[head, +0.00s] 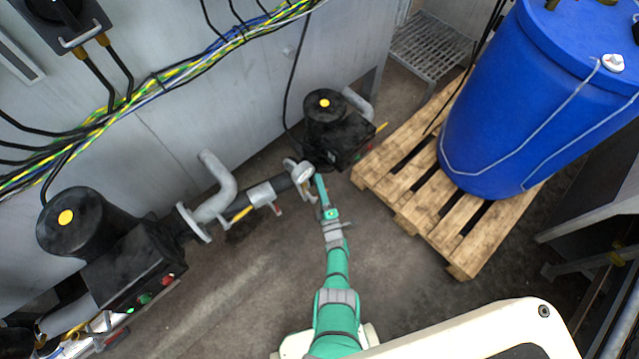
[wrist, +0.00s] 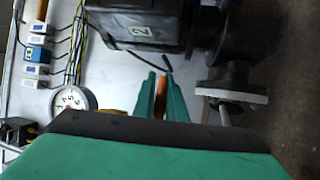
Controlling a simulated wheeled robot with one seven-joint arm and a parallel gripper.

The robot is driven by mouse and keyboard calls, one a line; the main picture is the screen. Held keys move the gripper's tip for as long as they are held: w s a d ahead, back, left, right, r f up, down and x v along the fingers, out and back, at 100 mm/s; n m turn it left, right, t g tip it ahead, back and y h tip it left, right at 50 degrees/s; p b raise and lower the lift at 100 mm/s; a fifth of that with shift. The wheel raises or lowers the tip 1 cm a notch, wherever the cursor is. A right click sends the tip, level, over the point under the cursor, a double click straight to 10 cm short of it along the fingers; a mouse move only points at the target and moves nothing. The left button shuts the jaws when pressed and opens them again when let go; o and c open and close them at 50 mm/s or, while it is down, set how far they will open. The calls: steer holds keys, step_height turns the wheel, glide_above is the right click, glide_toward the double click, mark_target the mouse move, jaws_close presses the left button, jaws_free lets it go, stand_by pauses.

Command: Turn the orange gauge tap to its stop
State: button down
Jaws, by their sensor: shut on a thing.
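The orange gauge tap (wrist: 161,86) shows as a narrow orange handle in the wrist view, between the two green fingers of my gripper (wrist: 160,92). My gripper is shut on it. A round white dial gauge (wrist: 70,102) with numbers is left of the fingers in the wrist view. In the head view my gripper (head: 319,187) reaches the pipe beside a round pale fitting (head: 302,172). I cannot make out the orange tap there. The tap's base is hidden by my fingers and wrist.
Black motor pumps stand at the left (head: 100,235) and centre (head: 335,125), joined by grey pipe (head: 215,195). A wooden pallet (head: 400,180) with a blue drum (head: 535,100) is at the right. Cables (head: 190,60) run along the grey cabinet wall. Bare floor lies below the pipe.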

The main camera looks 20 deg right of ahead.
steer(key=shift+w+a+r, duration=0.1)
steer(key=shift+a, duration=0.15)
steer(key=c, duration=1.8)
jaws_free()
steer(key=shift+c, duration=0.2)
steer(key=shift+o, duration=0.2)
steer(key=shift+d, duration=0.2)
steer(key=shift+s+d, duration=0.1)
steer(key=shift+s, duration=0.1)
steer(key=s+f, duration=0.2)
steer(key=s, duration=0.8)
steer(key=shift+s, duration=0.25)
